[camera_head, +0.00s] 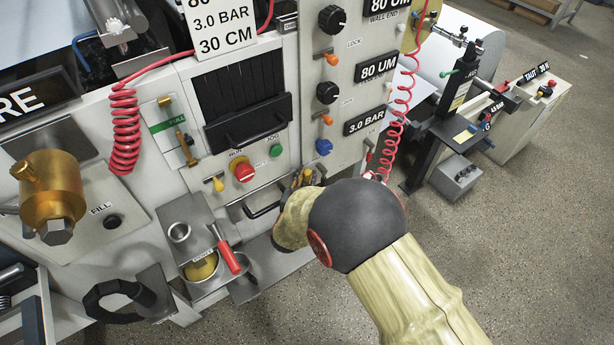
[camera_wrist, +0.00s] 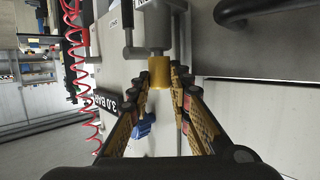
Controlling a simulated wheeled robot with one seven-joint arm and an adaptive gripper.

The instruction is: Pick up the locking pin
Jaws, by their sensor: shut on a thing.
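In the wrist view, a short brass cylinder (camera_wrist: 161,71), which appears to be the locking pin, sits between my fingertips. A grey metal shaft with a handle-like bracket (camera_wrist: 152,48) adjoins it at the top. My gripper (camera_wrist: 161,82) is shut on the brass cylinder, with a finger on each side. I cannot tell whether the pin is still seated in the machine. In the head view, my gripper (camera_head: 301,181) is in front of the machine's lower front, below the blue knob, and my arm largely hides what it holds.
The blue knob (camera_head: 323,147) is close above my gripper. A red emergency button (camera_head: 243,171) and a black handle (camera_head: 262,208) are to its left. A red coiled hose (camera_head: 391,128) hangs to its right. A red-handled tool (camera_head: 229,258) lies below left. Open floor (camera_head: 520,260) is at right.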

